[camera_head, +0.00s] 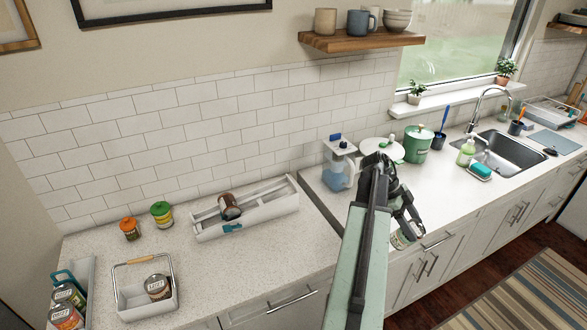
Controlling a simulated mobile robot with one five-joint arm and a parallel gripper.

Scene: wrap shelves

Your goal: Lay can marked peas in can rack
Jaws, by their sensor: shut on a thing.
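My gripper (408,222) is at the right of centre, in front of the counter's edge. It is shut on a can (404,239) with a pale label, partly hidden by the jaws and too small to read. I cannot tell whether it is marked peas. The long white can rack (268,213) stands on the left counter against the tiled wall, left of my gripper and apart from it. A brown can (230,206) lies in the rack's left half. The rack's right half looks empty. A teal tag (232,227) is on its front.
A white caddy (147,312) with a wooden handle holds a dark can (158,288). A tray with several cans is at far left. A clear jug (338,165) stands right of the rack.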

